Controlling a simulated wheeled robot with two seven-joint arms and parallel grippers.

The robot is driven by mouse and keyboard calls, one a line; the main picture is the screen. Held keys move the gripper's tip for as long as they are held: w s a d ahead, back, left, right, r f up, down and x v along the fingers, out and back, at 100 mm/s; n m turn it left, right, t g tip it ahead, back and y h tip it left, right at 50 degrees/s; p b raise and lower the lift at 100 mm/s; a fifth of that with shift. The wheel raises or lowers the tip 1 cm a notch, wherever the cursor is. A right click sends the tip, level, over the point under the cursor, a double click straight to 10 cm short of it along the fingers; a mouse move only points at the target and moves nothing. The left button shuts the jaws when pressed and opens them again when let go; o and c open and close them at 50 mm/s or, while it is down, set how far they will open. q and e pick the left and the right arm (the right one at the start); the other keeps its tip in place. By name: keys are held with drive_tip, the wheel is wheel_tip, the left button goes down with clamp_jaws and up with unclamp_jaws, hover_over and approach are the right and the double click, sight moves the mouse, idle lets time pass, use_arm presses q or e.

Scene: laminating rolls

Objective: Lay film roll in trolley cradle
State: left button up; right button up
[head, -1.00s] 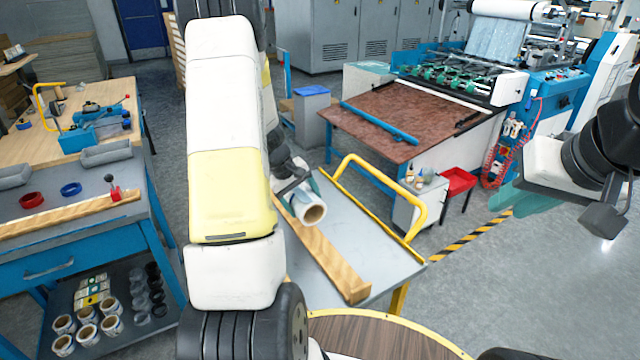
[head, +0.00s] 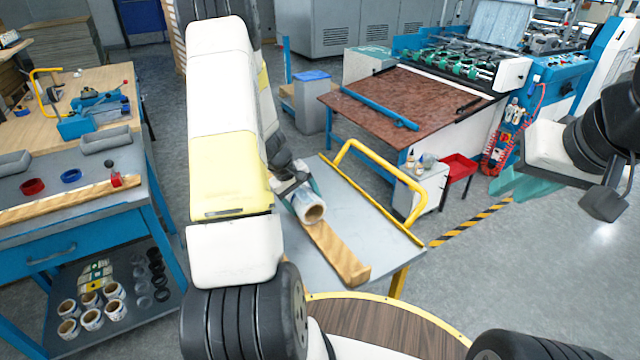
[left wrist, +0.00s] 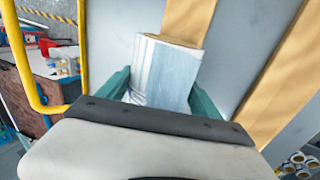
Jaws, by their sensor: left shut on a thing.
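The film roll (head: 306,208) is a pale, bluish-white roll with a brown core. My left gripper (head: 296,188) is shut on it; in the left wrist view the roll (left wrist: 165,70) sits between the teal fingers. The roll is over the far part of a wooden strip (head: 338,256) on the grey trolley top (head: 380,232). I cannot tell whether it touches the wood. The left wrist view shows two wooden strips, one behind the roll (left wrist: 190,18) and one to the right (left wrist: 285,75). My right gripper (head: 530,184) hangs at the right, away from the trolley; its finger gap is unclear.
The trolley's yellow handle (head: 385,172) rises at its right side. A blue workbench (head: 100,222) with several small rolls on its lower shelf stands at left. A machine with a brown table (head: 400,105) is behind. A red bin (head: 458,166) stands beside it. Floor at right is clear.

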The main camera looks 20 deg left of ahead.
use_arm(q)
drive_tip(key=o, duration=1.8)
